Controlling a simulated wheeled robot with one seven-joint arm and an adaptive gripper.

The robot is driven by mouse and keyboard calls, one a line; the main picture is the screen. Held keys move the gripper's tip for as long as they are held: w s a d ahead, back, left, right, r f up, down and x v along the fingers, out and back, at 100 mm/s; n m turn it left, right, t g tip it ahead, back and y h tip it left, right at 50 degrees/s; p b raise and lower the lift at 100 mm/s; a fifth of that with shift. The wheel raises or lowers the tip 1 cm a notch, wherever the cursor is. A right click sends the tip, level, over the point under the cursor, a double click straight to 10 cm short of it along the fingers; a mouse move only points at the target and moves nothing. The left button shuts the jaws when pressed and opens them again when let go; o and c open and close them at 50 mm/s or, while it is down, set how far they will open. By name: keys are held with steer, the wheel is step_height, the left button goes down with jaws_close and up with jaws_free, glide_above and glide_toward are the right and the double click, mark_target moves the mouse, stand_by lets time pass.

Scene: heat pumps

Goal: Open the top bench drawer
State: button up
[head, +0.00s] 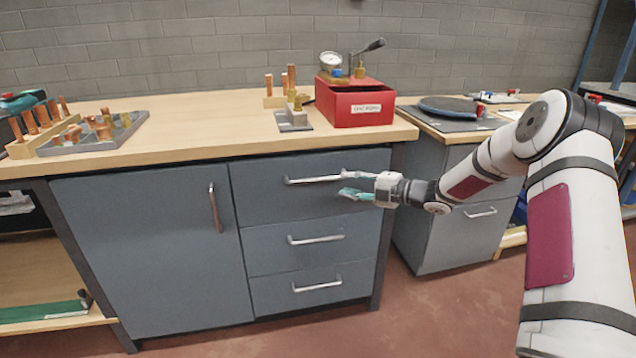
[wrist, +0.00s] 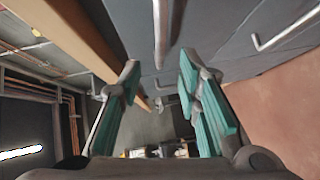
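The top bench drawer (head: 262,197) has a grey front and looks shut, flush with the drawers below. Its silver bar handle (head: 310,181) runs across the front. My gripper (head: 352,193) is in front of the handle's right end, which it partly hides. In the wrist view, the teal fingers of my gripper (wrist: 158,72) are spread apart. The handle (wrist: 160,28) shows ahead, in line with the gap between the fingertips. I cannot tell whether the fingers touch it. Nothing is held.
Two more drawers with bar handles (head: 316,240) lie below, and a cupboard door (head: 140,250) is to the left. The wooden benchtop (head: 200,125) overhangs the drawer; a red box (head: 350,104) stands on it. The floor (head: 430,315) in front is clear.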

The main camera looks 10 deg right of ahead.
mark_target(321, 180)
steer(key=b+x, duration=0.2)
steer(key=x, duration=0.8)
steer(key=shift+w+a, duration=0.15)
steer(key=shift+c, duration=0.5)
jaws_close()
